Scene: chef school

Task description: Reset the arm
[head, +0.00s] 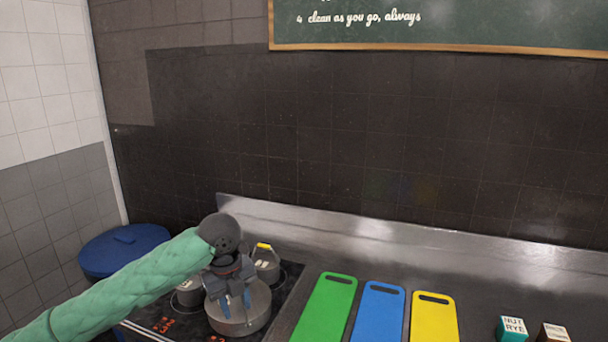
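My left arm, in a green sleeve, comes in from the lower left in the head view. My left gripper (236,303) points down over a round metal pot (240,323) on the cooktop (160,317). Its two blue-grey fingers are spread apart with nothing visible between them. I cannot tell whether the fingertips touch the pot. The gripper and wrist hide part of the pot's top. My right gripper is not in view.
Smaller pots stand behind, one with a yellow-marked handle (265,262). Green (326,308), blue (378,313) and yellow (433,320) boards lie to the right, then two small boxes, one labelled nut rye (512,328). A blue lidded bin (123,248) stands left.

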